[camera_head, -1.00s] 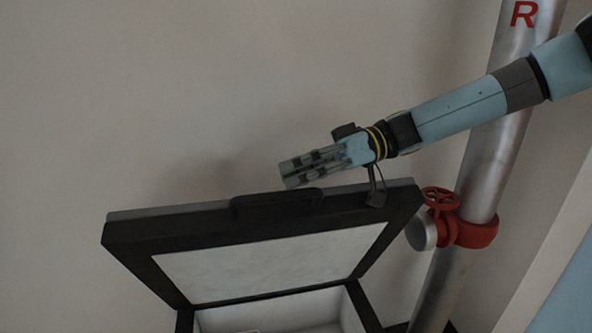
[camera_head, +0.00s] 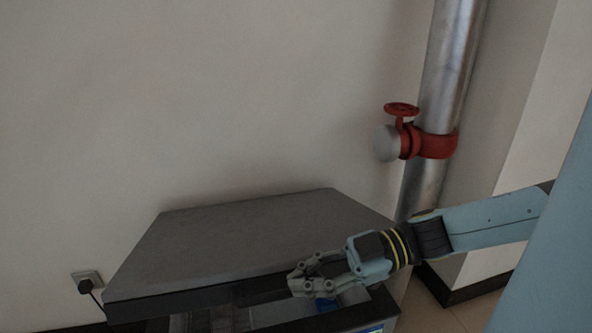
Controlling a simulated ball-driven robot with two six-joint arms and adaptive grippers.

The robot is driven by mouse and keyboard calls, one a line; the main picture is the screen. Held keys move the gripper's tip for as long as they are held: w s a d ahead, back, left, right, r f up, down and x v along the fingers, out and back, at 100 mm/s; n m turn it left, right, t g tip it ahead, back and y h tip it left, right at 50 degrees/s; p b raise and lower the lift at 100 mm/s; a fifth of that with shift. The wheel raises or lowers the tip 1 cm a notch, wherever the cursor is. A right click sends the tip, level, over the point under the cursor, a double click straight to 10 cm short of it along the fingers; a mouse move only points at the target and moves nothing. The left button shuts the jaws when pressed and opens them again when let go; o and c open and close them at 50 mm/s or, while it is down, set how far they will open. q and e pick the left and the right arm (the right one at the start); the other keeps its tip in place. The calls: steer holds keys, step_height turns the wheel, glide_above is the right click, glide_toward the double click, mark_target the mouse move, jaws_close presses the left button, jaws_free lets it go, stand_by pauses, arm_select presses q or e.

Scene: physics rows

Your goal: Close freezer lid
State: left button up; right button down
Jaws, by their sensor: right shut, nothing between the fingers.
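The freezer lid (camera_head: 255,236) is a grey slab with a dark front edge. It is tilted low over the freezer (camera_head: 372,318), and a gap shows between its front edge and the body, with part of the inside visible. My right gripper (camera_head: 292,281) is shut and empty. It is at the lid's front edge, near its right part; I cannot tell whether it touches. The lid's handle is not clearly visible. My left gripper is not in view.
A metal pipe (camera_head: 450,70) with a red valve (camera_head: 437,144) stands behind the freezer on the right. A wall socket with a plug (camera_head: 86,281) is at the lower left.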

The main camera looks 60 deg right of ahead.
arm_select(q)
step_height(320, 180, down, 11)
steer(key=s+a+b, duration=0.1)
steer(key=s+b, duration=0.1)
steer(key=b, duration=0.8)
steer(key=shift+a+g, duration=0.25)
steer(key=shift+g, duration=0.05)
arm_select(e)
step_height(320, 180, down, 18)
steer(key=s+a+n, duration=0.2)
steer(key=shift+s+t, duration=0.2)
steer(key=shift+t, duration=0.2)
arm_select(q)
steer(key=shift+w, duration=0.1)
arm_select(e)
steer(key=shift+d+f, duration=0.1)
steer(key=shift+w, duration=0.1)
